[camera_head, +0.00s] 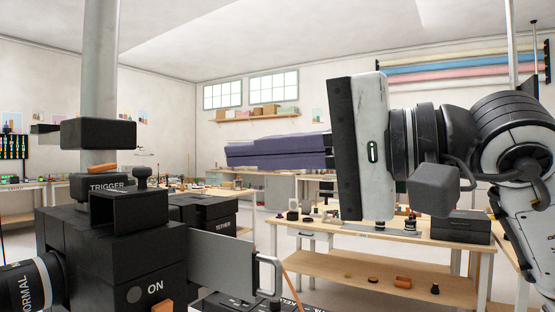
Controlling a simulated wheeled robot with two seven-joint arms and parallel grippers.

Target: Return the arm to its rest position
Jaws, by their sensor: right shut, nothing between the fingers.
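My right arm (518,140) comes in from the right edge, bent at a dark, rounded joint. My right gripper (345,148) is raised in the right half of the view, its white and black body turned side-on. It is shut, with nothing held. My left gripper is not in view.
A dark machine (110,245) marked "ON" and "TRIGGER" fills the near left. A wooden workbench (400,262) with small items stands behind my right gripper. A wall shelf (265,117) holds boxes.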

